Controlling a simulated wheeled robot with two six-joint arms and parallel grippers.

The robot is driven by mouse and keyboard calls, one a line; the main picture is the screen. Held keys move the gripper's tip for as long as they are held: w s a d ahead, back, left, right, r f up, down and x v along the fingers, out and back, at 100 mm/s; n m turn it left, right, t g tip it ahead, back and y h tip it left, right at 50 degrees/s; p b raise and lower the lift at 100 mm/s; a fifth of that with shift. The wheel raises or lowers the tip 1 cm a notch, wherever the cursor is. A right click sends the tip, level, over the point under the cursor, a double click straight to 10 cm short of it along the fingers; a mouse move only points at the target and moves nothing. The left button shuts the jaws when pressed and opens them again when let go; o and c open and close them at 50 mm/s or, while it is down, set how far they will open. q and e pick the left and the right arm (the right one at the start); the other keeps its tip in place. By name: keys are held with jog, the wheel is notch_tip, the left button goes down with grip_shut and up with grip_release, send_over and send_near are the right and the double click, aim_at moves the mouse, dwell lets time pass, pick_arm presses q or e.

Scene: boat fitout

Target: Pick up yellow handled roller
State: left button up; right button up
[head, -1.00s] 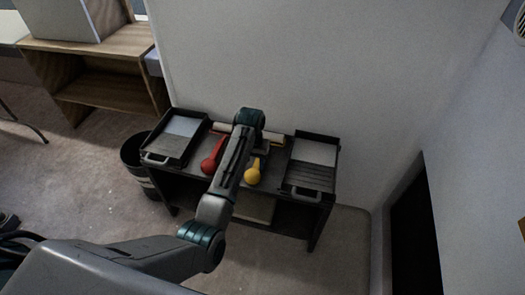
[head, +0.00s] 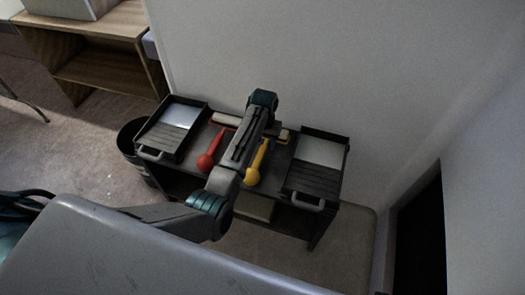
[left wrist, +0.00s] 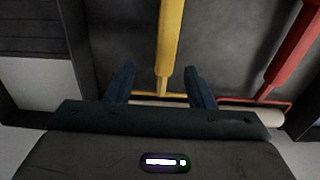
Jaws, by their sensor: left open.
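The yellow-handled roller (head: 261,158) lies on the dark top of the cart, its handle toward the near edge. Part of it is hidden by my left arm in the head view. In the left wrist view its yellow handle (left wrist: 171,38) runs down between the fingers to a thin yellow wire frame. My left gripper (left wrist: 160,78) is open, with one finger on each side of the handle's line and nothing gripped. I cannot tell how far above the handle the fingers are. In the head view, the arm hides its fingers. My right gripper is not in view.
A red-handled roller (head: 207,161) lies left of the yellow one; its red handle also shows in the wrist view (left wrist: 297,42). Black trays stand at the cart's left (head: 150,153) and right (head: 290,182). A wall is behind; a dark bin (head: 128,137) stands left.

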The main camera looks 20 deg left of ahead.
aim_at(262, 151)
pick_arm(q)
jog(key=shift+f, duration=0.4)
jog(key=f, duration=0.5)
jog(key=shift+s+a, duration=0.15)
jog(key=shift+a, duration=0.2)
grip_shut()
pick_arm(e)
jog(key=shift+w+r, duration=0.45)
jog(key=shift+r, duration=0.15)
